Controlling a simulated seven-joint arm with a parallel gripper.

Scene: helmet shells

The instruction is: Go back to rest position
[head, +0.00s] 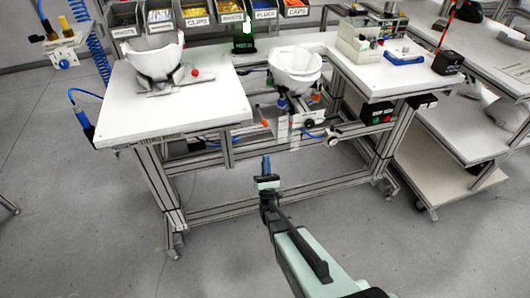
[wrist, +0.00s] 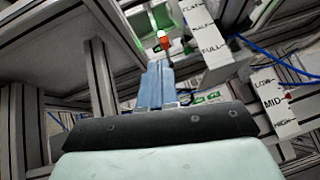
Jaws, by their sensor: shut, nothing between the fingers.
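My gripper (head: 266,165) is in the middle of the head view, in front of the workbench and below its tabletop height in the picture. Its blue fingers are together and empty. In the wrist view the fingers (wrist: 157,85) point toward the bench's underside, with an orange-red knob (wrist: 163,38) beyond their tips. I cannot tell how far the knob is from the tips. One white helmet shell (head: 155,58) sits on a holder on the left tabletop. Another white shell (head: 295,68) sits in a fixture in the gap of the bench.
The white left tabletop (head: 150,105) and the metal frame legs (head: 160,190) stand close beyond my gripper. A label plate marked LOW, MID, HIGH (wrist: 275,100) is at right in the wrist view. Parts bins (head: 195,15) line the back. The floor (head: 90,240) at the front left is clear.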

